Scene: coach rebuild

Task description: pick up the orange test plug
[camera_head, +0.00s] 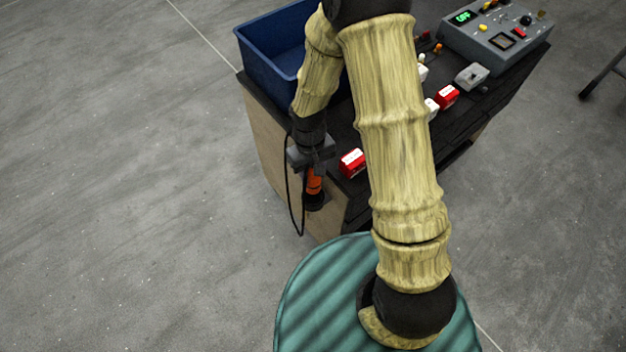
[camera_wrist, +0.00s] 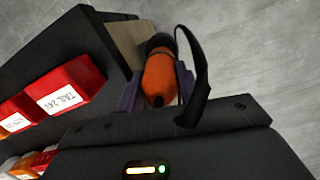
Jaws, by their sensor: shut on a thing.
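The orange test plug (camera_head: 314,183) has an orange body, a black end and a black cable that loops down beside it. My gripper (camera_head: 313,170) is shut on it at the near left corner of the dark bench top (camera_head: 352,195). In the wrist view the orange test plug (camera_wrist: 159,76) sits between the two purplish fingers of my gripper (camera_wrist: 157,90), with its cable curving to the right of it. I cannot tell whether the plug still touches the bench.
A red block with a white label (camera_head: 352,163) is close to the right of my gripper. More red and white blocks (camera_head: 447,97) lie along the bench. A blue bin (camera_head: 268,62) is at the back left, and a grey control box (camera_head: 497,38) at the back right. Open floor lies left.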

